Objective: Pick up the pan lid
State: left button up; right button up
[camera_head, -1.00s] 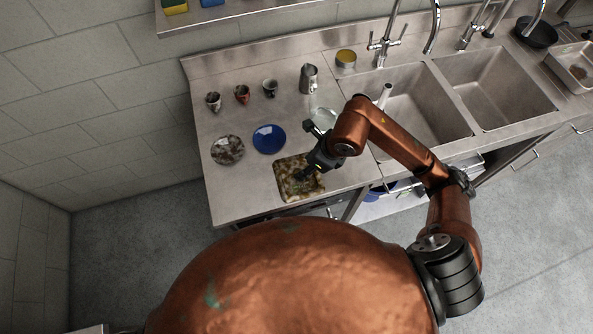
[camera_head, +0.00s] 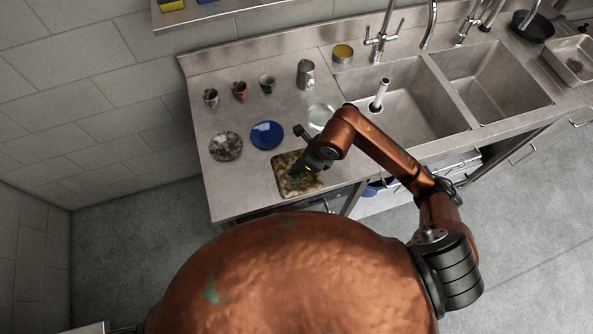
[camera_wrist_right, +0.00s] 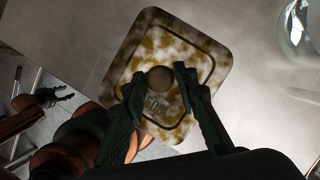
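The pan lid (camera_head: 285,182) is a rounded rectangular plate, mottled brown and cream, lying flat on the steel counter near its front edge. In the right wrist view the pan lid (camera_wrist_right: 210,60) shows a dark inset line and a round knob (camera_wrist_right: 160,78) in its middle. My right gripper (camera_head: 300,168) is over the lid. In the wrist view my right gripper (camera_wrist_right: 158,84) is open, with one finger on each side of the knob; I cannot tell whether they touch it. My left gripper (camera_wrist_right: 50,96) shows small and dark at the left of that view; its opening is unclear.
A blue plate (camera_head: 267,135) and a speckled plate (camera_head: 226,146) lie behind the lid. A clear glass dish (camera_head: 320,115) is close behind my right wrist. Small cups (camera_head: 240,91) and a metal jug (camera_head: 306,74) stand further back. Sinks (camera_head: 405,100) are on the right.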

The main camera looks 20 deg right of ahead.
grip_shut()
jog(key=shift+r, duration=0.15)
